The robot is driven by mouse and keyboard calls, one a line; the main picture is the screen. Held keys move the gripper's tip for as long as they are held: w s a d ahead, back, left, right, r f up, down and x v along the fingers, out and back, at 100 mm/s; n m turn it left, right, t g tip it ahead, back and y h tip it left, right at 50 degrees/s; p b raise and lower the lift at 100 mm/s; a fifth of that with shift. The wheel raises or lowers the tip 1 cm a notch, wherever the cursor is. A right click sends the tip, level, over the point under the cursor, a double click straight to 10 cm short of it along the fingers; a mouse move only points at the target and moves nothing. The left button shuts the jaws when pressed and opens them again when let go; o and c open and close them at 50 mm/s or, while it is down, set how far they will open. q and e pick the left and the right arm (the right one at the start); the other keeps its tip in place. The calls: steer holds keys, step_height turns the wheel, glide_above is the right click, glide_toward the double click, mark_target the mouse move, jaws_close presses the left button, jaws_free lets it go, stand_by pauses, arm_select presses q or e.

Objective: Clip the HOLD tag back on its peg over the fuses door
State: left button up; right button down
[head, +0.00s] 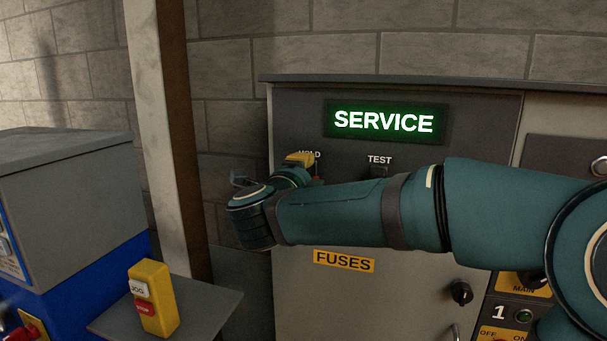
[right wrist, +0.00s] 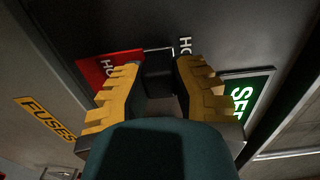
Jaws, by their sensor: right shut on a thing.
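The red HOLD tag (right wrist: 100,68) shows in the right wrist view beside my right gripper's left finger, its lettering partly covered. My right gripper (right wrist: 158,68) is shut on a dark block that appears to belong to the tag, close to the grey panel under the printed HOLD label (right wrist: 186,46). I cannot tell the block from the peg, or whether the tag is seated. In the head view the right gripper (head: 300,160) is at the HOLD label, with a bit of red below it. The fuses door (head: 300,300) is closed, with a yellow FUSES label (head: 344,261). My left gripper is not in view.
A lit green SERVICE sign (head: 384,121) is above, and a TEST peg (head: 379,171) is to the right, just above my forearm. A yellow pendant (head: 153,298) stands on a grey shelf (head: 205,308) at lower left. A post (head: 165,130) stands left of the cabinet.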

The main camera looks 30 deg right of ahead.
steer(key=shift+w+d, duration=0.2)
steer(key=shift+w, duration=0.05)
steer(key=c, duration=0.8)
jaws_free()
steer(key=v, duration=1.2)
steer(key=shift+f, duration=0.1)
